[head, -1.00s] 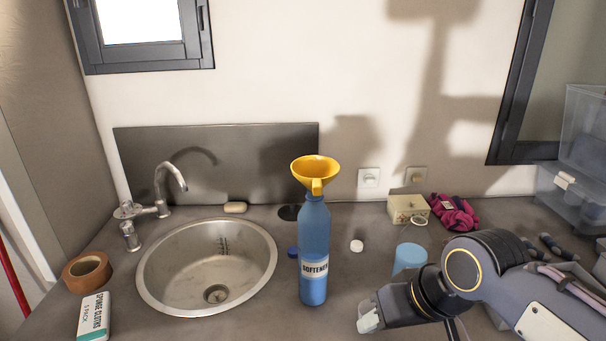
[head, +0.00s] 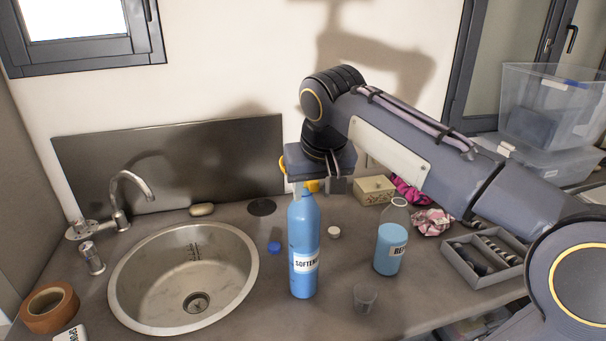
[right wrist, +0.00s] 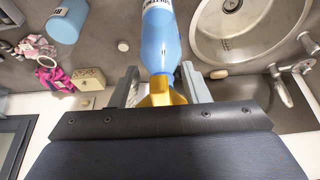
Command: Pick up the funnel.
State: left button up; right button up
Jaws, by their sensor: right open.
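The yellow funnel (head: 312,186) sits in the mouth of the blue softener bottle (head: 303,245), which stands upright on the counter right of the sink. Most of the funnel is hidden behind my right gripper (head: 318,188) in the head view. In the right wrist view the funnel (right wrist: 160,95) lies between the two fingers of my right gripper (right wrist: 162,85). The fingers are open, one on each side of it, and a gap shows on both sides. My left gripper is out of view.
A second blue bottle (head: 390,243) and a small clear cup (head: 364,298) stand to the right. The round sink (head: 125,290) is on the left. A blue cap (head: 274,248) and a white cap (head: 334,232) lie beside the softener bottle. A grey tray (head: 474,278) sits farther right.

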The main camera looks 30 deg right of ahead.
jog(key=shift+x, duration=1.25)
grip_shut()
jog(key=shift+r, duration=0.1)
